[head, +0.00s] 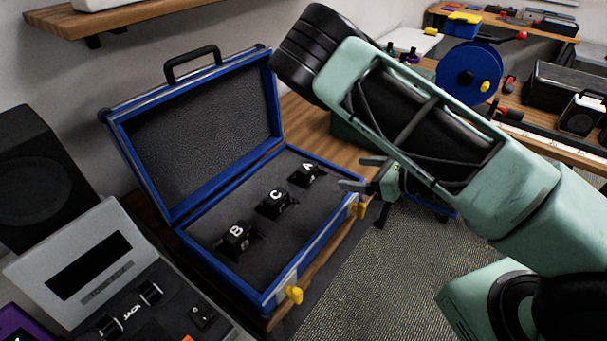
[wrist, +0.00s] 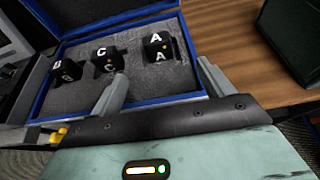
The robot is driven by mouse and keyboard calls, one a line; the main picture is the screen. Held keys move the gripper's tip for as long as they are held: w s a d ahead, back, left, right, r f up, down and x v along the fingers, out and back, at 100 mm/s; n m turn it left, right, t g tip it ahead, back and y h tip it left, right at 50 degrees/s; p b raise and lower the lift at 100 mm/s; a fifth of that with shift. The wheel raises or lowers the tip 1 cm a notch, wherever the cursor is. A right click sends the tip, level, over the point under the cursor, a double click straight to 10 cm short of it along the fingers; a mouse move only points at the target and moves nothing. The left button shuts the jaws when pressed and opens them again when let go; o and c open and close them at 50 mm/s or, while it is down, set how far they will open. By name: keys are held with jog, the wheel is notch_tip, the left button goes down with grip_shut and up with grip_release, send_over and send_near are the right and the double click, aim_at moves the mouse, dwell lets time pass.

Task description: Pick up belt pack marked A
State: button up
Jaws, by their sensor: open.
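The belt pack marked A (head: 306,174) is a small black box with a white letter, at the far right end of the row in the open blue case (head: 225,298). In the wrist view, belt pack A (wrist: 157,48) sits upright in the grey foam, ahead of my fingers. Belt pack C (head: 276,203) is in the middle and belt pack B (head: 236,239) at the near left. My gripper (head: 359,172) is open and empty, just right of the case and beside belt pack A. In the wrist view my gripper (wrist: 160,82) has its fingers spread, apart from the pack.
The case lid (head: 205,125) stands open at the back. Yellow latches (head: 293,294) stick out from its front edge. A blue reel (head: 468,73) stands at the back right.

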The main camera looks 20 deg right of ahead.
aim_at(302, 168)
jog(key=b+x, duration=0.3)
jog(key=shift+s+f, duration=0.1)
jog(key=shift+f, duration=0.1)
jog(key=b+x, duration=0.2)
jog(key=b, duration=0.5)
jog(key=x, duration=0.2)
jog(key=p+x, duration=0.1)
jog(key=x, duration=0.3)
jog(key=shift+w+a+r+p, duration=0.2)
jog(key=shift+w+r+p, duration=0.05)
jog(key=shift+w+p, duration=0.1)
jog(key=x, duration=0.2)
jog(key=p+x, duration=0.1)
jog(key=x, duration=0.1)
jog(key=shift+a+r, duration=0.1)
jog(key=shift+a, duration=0.3)
jog(key=shift+w+a+f, duration=0.3)
jog(key=shift+w, duration=0.2)
jog(key=c, duration=1.1)
